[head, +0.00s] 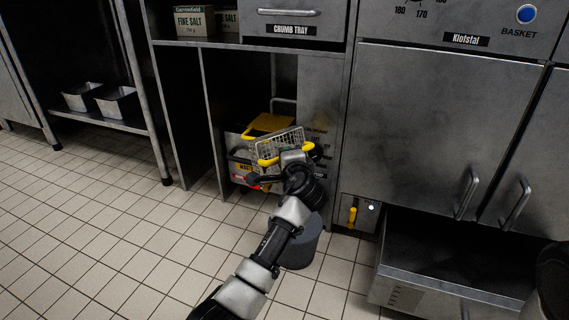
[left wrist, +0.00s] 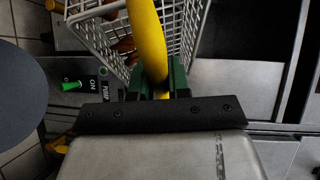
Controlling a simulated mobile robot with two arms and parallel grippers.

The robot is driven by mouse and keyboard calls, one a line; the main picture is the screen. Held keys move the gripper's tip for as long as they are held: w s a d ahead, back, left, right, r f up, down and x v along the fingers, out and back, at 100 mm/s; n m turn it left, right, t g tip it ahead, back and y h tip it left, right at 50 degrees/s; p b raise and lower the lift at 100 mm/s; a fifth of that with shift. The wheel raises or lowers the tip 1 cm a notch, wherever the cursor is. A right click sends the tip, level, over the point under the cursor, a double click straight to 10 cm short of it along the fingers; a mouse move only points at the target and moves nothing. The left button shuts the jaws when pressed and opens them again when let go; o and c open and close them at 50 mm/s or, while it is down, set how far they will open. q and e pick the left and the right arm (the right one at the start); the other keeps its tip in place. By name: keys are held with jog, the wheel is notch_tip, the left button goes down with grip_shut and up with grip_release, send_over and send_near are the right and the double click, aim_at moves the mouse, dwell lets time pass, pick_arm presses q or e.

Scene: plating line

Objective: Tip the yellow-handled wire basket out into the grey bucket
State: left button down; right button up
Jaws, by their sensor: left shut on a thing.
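The wire basket (head: 282,144) is held up in front of the open bay under the counter, its mesh tilted in the head view. My left gripper (left wrist: 160,82) is shut on its yellow handle (left wrist: 148,42) in the left wrist view. The mesh (left wrist: 90,32) lies just beyond the jaws, with some brown pieces (left wrist: 124,46) showing inside. My right gripper is out of view.
A unit with a yellow frame (head: 268,123) and a waste label sits in the bay behind the basket. A panel with a green lever (left wrist: 72,86) is close by. An open drawer (head: 445,278) juts out at right. The tiled floor at left is clear.

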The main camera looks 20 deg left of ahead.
pick_arm(q)
jog(key=s+d+f+m+t+y+b, duration=0.2)
jog(key=s+d+f+m+t, duration=0.1)
jog(key=t, duration=0.5)
jog(key=shift+d+f+m, duration=0.7)
jog(key=shift+f+m, duration=0.3)
jog(key=shift+f, duration=0.2)
